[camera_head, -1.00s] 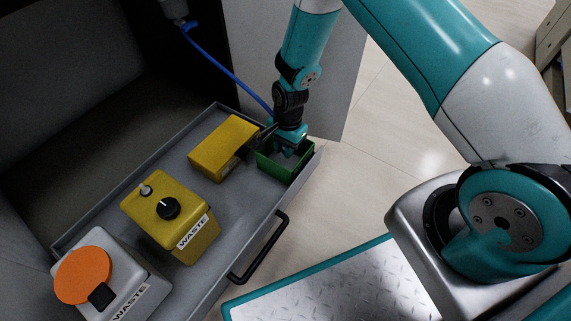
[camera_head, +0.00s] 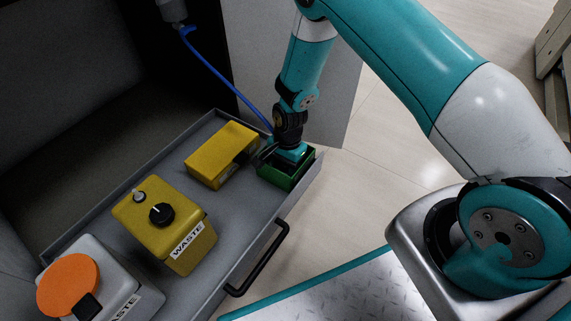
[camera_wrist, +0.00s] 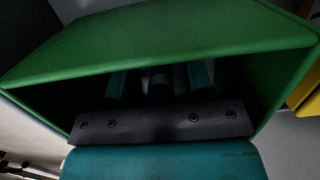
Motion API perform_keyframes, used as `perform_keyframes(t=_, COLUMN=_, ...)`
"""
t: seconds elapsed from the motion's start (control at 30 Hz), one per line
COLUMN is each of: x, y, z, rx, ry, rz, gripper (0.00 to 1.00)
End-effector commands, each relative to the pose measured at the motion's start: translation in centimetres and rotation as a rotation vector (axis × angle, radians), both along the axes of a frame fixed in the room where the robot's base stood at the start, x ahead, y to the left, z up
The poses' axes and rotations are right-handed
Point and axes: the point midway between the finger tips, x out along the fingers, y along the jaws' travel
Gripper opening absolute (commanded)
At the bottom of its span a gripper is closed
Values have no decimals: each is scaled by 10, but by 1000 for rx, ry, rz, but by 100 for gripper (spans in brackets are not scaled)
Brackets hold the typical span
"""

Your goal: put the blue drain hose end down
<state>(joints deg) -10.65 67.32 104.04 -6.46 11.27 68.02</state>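The blue drain hose (camera_head: 222,78) hangs from a grey fitting at the top and runs down to the right to my gripper (camera_head: 285,164). My gripper points down into the small green open box (camera_head: 293,184) at the drawer's right end. In the wrist view, the green box (camera_wrist: 160,38) surrounds the gripper (camera_wrist: 158,82). Two teal fingers stand apart there, with something dark between them. It is too dark to tell whether they grip it. The hose's end is hidden in both views.
A black handle (camera_head: 262,262) juts from the drawer front.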

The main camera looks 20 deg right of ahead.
Motion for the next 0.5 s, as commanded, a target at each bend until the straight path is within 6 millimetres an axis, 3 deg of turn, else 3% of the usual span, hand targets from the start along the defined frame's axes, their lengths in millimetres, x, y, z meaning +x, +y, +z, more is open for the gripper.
perform_keyframes(t=0.27, x=0, y=0, z=5, rx=1, ry=-1, rz=0, gripper=48)
perform_keyframes(t=0.5, x=3, y=-4, z=53, rx=1, ry=-3, rz=-1, gripper=48)
